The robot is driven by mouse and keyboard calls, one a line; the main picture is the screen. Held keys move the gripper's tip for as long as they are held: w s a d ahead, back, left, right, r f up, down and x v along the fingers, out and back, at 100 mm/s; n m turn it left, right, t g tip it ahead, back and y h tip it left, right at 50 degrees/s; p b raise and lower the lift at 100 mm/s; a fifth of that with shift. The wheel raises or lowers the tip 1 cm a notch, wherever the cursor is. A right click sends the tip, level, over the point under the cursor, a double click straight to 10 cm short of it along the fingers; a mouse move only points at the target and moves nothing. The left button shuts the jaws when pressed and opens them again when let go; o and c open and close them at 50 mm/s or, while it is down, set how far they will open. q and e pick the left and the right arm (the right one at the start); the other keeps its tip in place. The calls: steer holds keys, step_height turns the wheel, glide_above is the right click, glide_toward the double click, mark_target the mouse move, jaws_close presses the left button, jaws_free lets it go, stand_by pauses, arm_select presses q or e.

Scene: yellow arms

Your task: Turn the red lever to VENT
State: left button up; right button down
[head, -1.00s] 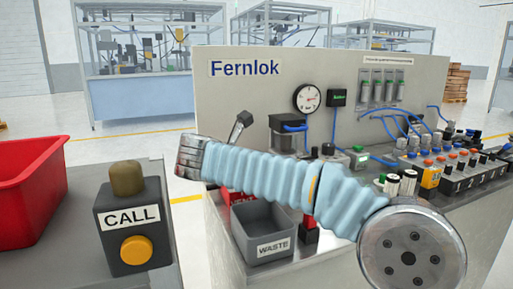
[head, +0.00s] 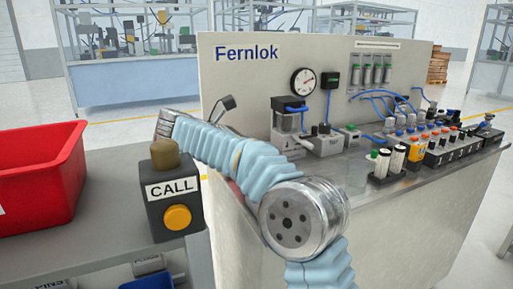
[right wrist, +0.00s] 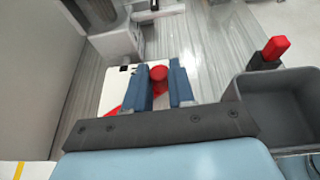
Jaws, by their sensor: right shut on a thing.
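In the right wrist view the red lever's round red knob (right wrist: 158,72) sits between the two blue fingers of my right gripper (right wrist: 160,88). The gripper is shut on it. Under the fingers is a white plate (right wrist: 116,82) with a red marked area (right wrist: 109,113). I cannot read a VENT mark or tell where the lever points, as the fingers and hand cover much of the plate. In the head view my light blue right arm crosses in front of the bench and hides the lever and gripper. My left gripper is not in view.
A grey bin (right wrist: 288,92) stands right of the gripper, with a red-topped black part (right wrist: 275,50) beside it. In the head view the CALL box (head: 174,192) and red crate (head: 40,175) are left. The Fernlok panel (head: 350,65) rises behind, with fittings (head: 400,150) along the bench.

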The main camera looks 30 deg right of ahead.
stand_by(0.4)
steer(key=c, duration=1)
jaws_free()
steer(key=shift+o, duration=0.2)
step_height(320, 180, up, 3)
steer(key=shift+a+f, duration=0.1)
steer(key=shift+f, duration=0.05)
steer(key=s+a+r, duration=0.7)
steer(key=s+r, duration=0.3)
steer(key=s, duration=0.1)
steer(key=shift+s+a+r, duration=0.15)
steer(key=shift+s+a, duration=0.05)
steer(key=shift+s, duration=0.2)
